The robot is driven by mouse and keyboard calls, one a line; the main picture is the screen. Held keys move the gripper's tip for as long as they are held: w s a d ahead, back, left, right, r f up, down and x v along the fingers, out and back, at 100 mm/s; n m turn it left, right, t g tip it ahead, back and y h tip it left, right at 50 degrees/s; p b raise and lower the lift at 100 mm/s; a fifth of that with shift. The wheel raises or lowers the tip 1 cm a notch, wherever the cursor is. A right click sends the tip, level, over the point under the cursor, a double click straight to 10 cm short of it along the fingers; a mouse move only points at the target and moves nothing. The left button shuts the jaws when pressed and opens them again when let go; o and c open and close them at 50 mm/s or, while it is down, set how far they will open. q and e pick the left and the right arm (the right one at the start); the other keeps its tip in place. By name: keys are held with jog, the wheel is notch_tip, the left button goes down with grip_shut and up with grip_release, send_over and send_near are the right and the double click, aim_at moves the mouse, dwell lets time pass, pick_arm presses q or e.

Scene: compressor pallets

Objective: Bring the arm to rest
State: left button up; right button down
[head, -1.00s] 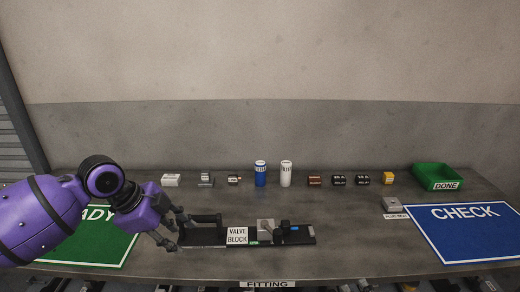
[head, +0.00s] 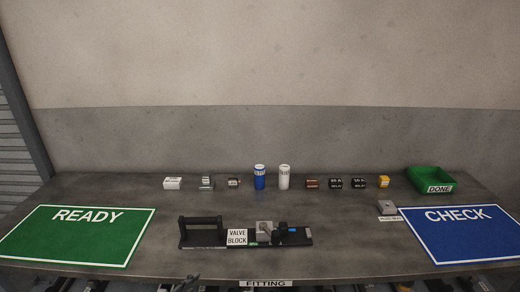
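A small grey part, which looks like the tip of my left gripper (head: 188,284), shows at the bottom edge, in front of the table's front edge and apart from everything on the table. The rest of my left arm is out of view, and whether its fingers are open or shut does not show. My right gripper is not in view. The valve block pallet (head: 204,245), a black base with a handle at its left end, sits in the middle of the table. It carries a grey block (head: 264,230) and a black fitting.
The green READY mat (head: 80,245) lies empty at left, the blue CHECK mat (head: 465,240) empty at right. A row of small parts, with a blue can (head: 259,178) and a white can (head: 284,178), stands behind. A green DONE tray (head: 430,179) is at back right.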

pick_arm(q)
jog(key=s+a+f+n+g+y, duration=0.1)
jog(key=s+f, duration=0.3)
jog(key=s, duration=0.6)
jog(key=s+a+f+n+g+y+p, duration=0.1)
jog(key=s+f+n, duration=0.2)
jog(key=s, duration=0.7)
jog(key=s+a+f+n+g+y, duration=0.1)
jog(key=s+f+n+y, duration=0.1)
jog(key=s+f, duration=0.4)
jog(key=s, duration=0.4)
jog(key=shift+p, duration=0.3)
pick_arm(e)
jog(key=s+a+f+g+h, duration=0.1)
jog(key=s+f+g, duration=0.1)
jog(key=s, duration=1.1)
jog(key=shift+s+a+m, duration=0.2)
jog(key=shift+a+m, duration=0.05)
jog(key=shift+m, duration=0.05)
pick_arm(q)
jog(key=shift+s+f, duration=0.1)
